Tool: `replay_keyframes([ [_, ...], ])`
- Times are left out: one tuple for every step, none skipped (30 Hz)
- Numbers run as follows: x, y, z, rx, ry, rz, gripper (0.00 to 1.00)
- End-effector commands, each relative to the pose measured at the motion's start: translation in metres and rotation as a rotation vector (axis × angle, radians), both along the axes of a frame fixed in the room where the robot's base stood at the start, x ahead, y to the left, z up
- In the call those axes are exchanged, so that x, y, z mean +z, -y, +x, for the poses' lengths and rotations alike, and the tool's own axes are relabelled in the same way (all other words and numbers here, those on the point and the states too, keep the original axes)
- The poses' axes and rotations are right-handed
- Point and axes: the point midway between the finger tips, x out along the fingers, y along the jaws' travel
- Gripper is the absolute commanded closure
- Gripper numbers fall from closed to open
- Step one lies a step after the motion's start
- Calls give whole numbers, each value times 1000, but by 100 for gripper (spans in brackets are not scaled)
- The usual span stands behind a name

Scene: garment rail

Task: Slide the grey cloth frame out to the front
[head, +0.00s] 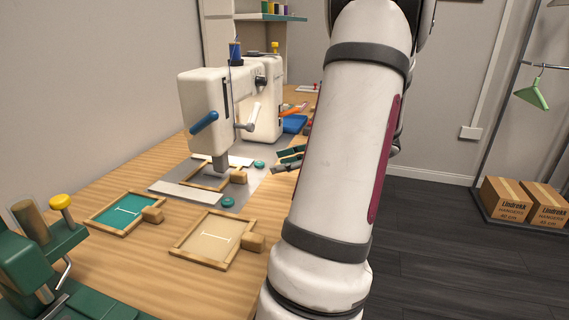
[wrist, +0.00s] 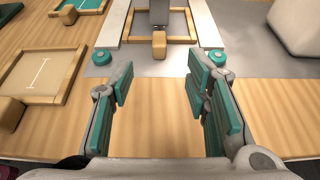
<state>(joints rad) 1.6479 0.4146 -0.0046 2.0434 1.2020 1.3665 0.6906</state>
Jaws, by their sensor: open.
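The grey cloth frame (head: 203,186) is a wooden frame lying under the sewing machine head, with a wooden block handle (head: 239,177) on its front side. In the wrist view the frame (wrist: 190,28) shows at the top centre, between two light rails, with its handle (wrist: 158,45) pointing toward me. My gripper (wrist: 160,90) is open and empty, its teal-padded fingers spread either side of the handle's line and short of it. In the head view my gripper (head: 289,157) is partly hidden by my arm. The machine hides part of the frame.
Two teal round knobs (wrist: 103,57) (wrist: 217,57) stand at the rail ends, flanking the handle. The sewing machine (head: 205,105) stands over the frame. A teal cloth frame (head: 112,222) and a beige cloth frame (head: 190,253) lie on the wooden table. Bare table lies before the handle.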

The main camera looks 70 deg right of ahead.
Motion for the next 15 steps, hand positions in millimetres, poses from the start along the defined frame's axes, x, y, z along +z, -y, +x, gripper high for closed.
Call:
replay_keyframes([
  [-2,-1,4,2,1,1,57],
  [-3,-1,6,2,1,1,57],
  [-5,-1,10,2,0,1,57],
  [-7,-1,14,2,0,0,57],
  [-9,-2,18,3,0,0,57],
  [-12,-3,24,4,0,1,57],
  [-14,-3,29,4,0,1,57],
  [-16,-4,34,4,0,1,57],
  [-19,-5,41,5,0,1,57],
  [-21,-5,46,4,-1,1,57],
  [-23,-5,50,4,0,1,57],
  [-26,-6,57,4,0,0,57],
  [-28,-6,62,4,0,0,57],
  [-30,-6,67,4,0,0,57],
  [-33,-7,74,5,0,0,57],
])
